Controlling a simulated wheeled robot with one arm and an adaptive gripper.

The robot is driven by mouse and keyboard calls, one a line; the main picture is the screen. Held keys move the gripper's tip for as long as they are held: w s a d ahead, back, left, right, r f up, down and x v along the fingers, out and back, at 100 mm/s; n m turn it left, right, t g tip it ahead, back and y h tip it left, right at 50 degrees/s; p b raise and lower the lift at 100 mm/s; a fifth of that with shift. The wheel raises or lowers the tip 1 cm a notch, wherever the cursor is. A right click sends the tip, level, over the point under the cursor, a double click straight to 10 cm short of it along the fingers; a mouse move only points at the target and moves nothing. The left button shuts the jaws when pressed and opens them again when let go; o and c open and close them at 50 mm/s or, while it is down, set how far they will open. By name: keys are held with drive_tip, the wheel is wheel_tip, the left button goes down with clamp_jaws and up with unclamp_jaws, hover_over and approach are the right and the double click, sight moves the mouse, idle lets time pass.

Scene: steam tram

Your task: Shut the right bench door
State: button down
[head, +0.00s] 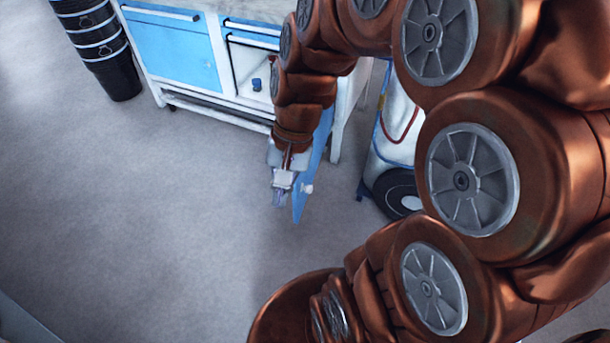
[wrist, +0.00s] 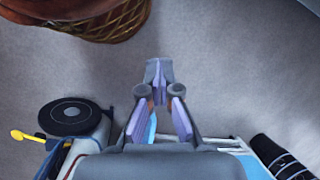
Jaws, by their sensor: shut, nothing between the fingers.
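The white workbench (head: 213,50) stands at the back in the head view. Its right door (head: 319,150) is a blue panel swung out toward me, seen nearly edge-on, with a pale knob (head: 307,188) on its right side. The right compartment (head: 246,68) is open and a small blue item (head: 256,84) sits in it. My gripper (head: 279,197) is shut and empty, pointing down just left of the door's free end; I cannot tell whether they touch. The wrist view shows my gripper's fingers (wrist: 157,70) closed together; a light blue sliver, perhaps the door, shows between them.
The bench's left door (head: 172,52) is shut. Black stacked buckets (head: 100,45) stand left of the bench. A white and blue wheeled unit (head: 390,140) with a black wheel (head: 402,192) stands right of the open door. The grey floor (head: 150,210) at left is clear.

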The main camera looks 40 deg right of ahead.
drive_tip(key=w+d+f+m+t+y+b, duration=0.2)
drive_tip(key=w+d+f+m+b, duration=0.25)
drive_tip(key=w+f+m, duration=0.2)
drive_tip(key=w+d+f+m+t+b, duration=0.35)
drive_tip(key=d+f+m, duration=0.4)
drive_tip(key=d, duration=0.45)
drive_tip(key=w+d+f+m+t+b, duration=0.25)
drive_tip(key=d+f+m+b, duration=0.45)
drive_tip(key=d, duration=0.5)
drive_tip(key=w+a+r+x, duration=0.1)
drive_tip(key=x, duration=1.2)
drive_tip(key=shift+a+r, duration=0.25)
drive_tip(key=shift+a, duration=0.05)
